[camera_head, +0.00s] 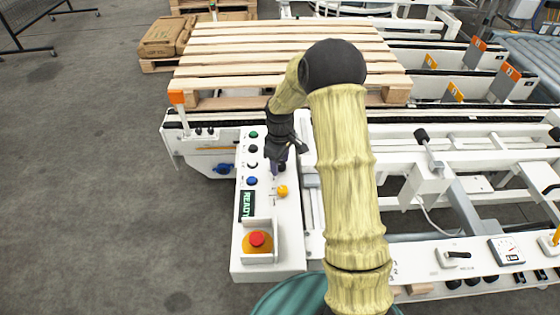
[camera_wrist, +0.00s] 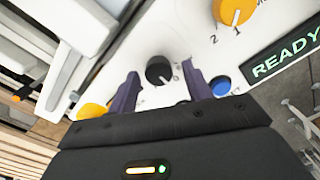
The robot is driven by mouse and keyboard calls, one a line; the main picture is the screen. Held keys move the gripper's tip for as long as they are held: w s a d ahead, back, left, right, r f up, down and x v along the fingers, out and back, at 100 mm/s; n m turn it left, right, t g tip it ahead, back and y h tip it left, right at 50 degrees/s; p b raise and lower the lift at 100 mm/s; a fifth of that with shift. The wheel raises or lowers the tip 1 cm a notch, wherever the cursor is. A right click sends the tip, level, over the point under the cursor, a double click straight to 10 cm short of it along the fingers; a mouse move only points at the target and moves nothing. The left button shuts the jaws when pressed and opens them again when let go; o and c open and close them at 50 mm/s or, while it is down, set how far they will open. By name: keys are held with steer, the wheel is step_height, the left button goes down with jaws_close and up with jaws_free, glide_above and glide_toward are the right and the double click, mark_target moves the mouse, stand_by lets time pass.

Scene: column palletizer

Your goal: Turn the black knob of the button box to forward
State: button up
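The white button box (camera_head: 290,225) stands left of my arm in the head view. Its black knob (camera_wrist: 160,70) shows in the wrist view, between my two purple fingers. My gripper (camera_wrist: 162,76) is open, with one finger on each side of the knob and visible gaps, so it does not appear to grip it. I cannot tell how deep the fingertips reach. In the head view my gripper (camera_head: 278,166) points down at the panel and largely hides the knob. The knob's marking is too small to read.
Beside the knob are a yellow knob (camera_head: 282,191), a blue button (camera_head: 252,181), a green button (camera_head: 253,135) and the READY display (camera_head: 246,206). A red emergency stop (camera_head: 257,239) sits at the front. A wooden pallet (camera_head: 240,58) lies behind; conveyor rails fill the right.

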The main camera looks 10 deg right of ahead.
steer(key=c, duration=0.9)
steer(key=shift+m, duration=0.4)
steer(key=m+p, duration=0.2)
steer(key=m, duration=0.2)
steer(key=shift+r, duration=0.1)
steer(key=m+p, duration=0.1)
steer(key=m, duration=0.3)
steer(key=shift+d, duration=0.1)
steer(key=o, duration=1)
